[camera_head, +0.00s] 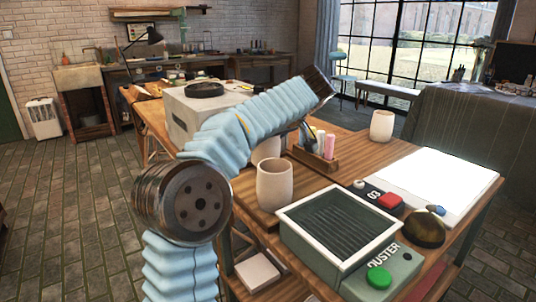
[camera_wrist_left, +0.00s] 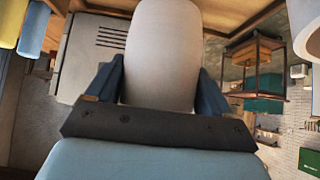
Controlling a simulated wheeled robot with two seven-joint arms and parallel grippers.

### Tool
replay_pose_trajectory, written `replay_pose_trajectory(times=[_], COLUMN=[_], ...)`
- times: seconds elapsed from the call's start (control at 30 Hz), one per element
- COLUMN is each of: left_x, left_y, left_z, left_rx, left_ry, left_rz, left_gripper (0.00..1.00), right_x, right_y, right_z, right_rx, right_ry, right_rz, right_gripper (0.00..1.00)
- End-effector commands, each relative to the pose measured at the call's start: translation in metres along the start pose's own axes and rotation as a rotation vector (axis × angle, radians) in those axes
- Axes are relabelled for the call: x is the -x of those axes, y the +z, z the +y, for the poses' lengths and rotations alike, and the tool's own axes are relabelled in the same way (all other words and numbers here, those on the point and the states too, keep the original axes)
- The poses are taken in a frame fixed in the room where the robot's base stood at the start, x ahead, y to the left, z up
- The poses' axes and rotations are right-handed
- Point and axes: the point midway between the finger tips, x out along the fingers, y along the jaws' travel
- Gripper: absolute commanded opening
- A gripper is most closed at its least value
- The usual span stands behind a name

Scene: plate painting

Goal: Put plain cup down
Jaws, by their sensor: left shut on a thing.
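My left gripper (camera_wrist_left: 161,82) is shut on a plain pale cup (camera_wrist_left: 162,45), which sits between its two dark blue fingers in the left wrist view. In the head view my blue-sleeved left arm crosses the middle and hides most of the gripper. A pale cup (camera_head: 267,151) shows partly below the forearm there and looks like the held one. Whether its base touches the table cannot be told. Another plain cup (camera_head: 274,186) stands upright in front of it on the wooden table (camera_head: 349,146). A third cup (camera_head: 382,126) stands at the back right. My right gripper is out of view.
A green DUSTER box (camera_head: 352,259) with a ribbed tray stands at the table's front. Beside it are a red-button box (camera_head: 383,199), a dark dome (camera_head: 424,228) and a white sheet (camera_head: 438,181). A pen holder (camera_head: 317,160) and a grey box (camera_head: 190,112) stand farther back.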

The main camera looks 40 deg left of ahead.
Motion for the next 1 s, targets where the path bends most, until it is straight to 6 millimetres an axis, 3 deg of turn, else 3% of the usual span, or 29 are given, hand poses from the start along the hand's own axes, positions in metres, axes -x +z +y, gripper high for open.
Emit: replay_pose_trajectory(times=[0.2, 0.6, 0.63, 0.73, 1.0], left_x=[-0.022, -0.027, -0.026, -0.026, -0.024], left_y=[0.022, 0.027, 0.026, 0.026, 0.024], left_z=[-0.001, 0.000, 0.000, 0.000, 0.000], left_rx=[0.000, 0.001, 0.000, 0.000, 0.000], left_ry=[-0.001, 0.000, -0.001, -0.001, -0.001], left_rz=[0.000, 0.000, 0.000, 0.000, 0.000], left_gripper=[0.28, 0.28, 0.84, 1.00, 1.00], right_x=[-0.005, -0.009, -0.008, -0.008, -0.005], right_y=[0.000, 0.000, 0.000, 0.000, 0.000], right_z=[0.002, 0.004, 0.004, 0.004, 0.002], right_rx=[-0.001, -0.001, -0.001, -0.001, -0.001], right_ry=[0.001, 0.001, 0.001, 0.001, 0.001], right_rz=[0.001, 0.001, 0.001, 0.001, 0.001], right_gripper=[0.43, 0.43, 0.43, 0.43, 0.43])
